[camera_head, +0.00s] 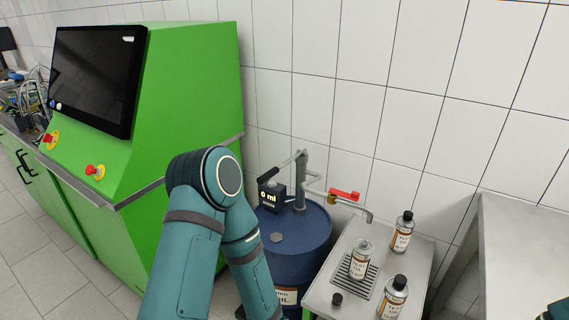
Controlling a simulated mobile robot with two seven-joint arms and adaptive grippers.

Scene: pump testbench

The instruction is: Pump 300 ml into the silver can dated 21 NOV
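A blue drum (295,238) stands beside the green bench, with a hand pump (301,180) on top. A small black display (270,195) on the pump reads 0 ml. A red valve handle (345,195) sits on the outlet pipe, and the spout (369,214) bends down. A silver can (360,261) without a black cap stands upright on the drip grate (362,285) near the spout. Two black-capped silver cans stand at the back (402,233) and front (393,299). Their dates are too small to read. Neither gripper shows; my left forearm runs out of the bottom edge.
A loose black cap (337,299) lies on the small metal table (322,287), left of the front can. A green test bench (190,120) with a dark screen stands at left. A bare metal table (520,240) is at right. The tiled wall is behind.

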